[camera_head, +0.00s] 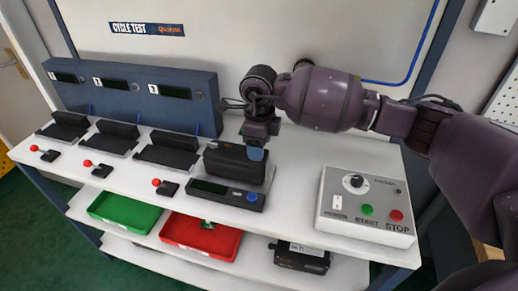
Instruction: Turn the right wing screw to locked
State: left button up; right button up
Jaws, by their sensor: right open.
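A black device (228,162) sits on a fixture with a dark display (210,187) and a blue button (253,196), right of the middle of the bench. My right gripper (257,152) points down over the right end of the device, with a blue part at its tip. The gripper is open. Whether it touches the device cannot be told. No wing screw can be made out; the gripper covers that end of the device. My left gripper is not in view.
A control box (366,205) with knob and buttons stands at the right. Three black stations (167,152) with red-knobbed levers (160,184) stand at the left, before a blue display panel (140,88). Green (124,211) and red (200,235) trays lie on the lower shelf.

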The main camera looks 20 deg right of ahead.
jog(key=shift+f, duration=0.95)
jog(key=shift+c, duration=0.7)
jog(key=c, duration=0.8)
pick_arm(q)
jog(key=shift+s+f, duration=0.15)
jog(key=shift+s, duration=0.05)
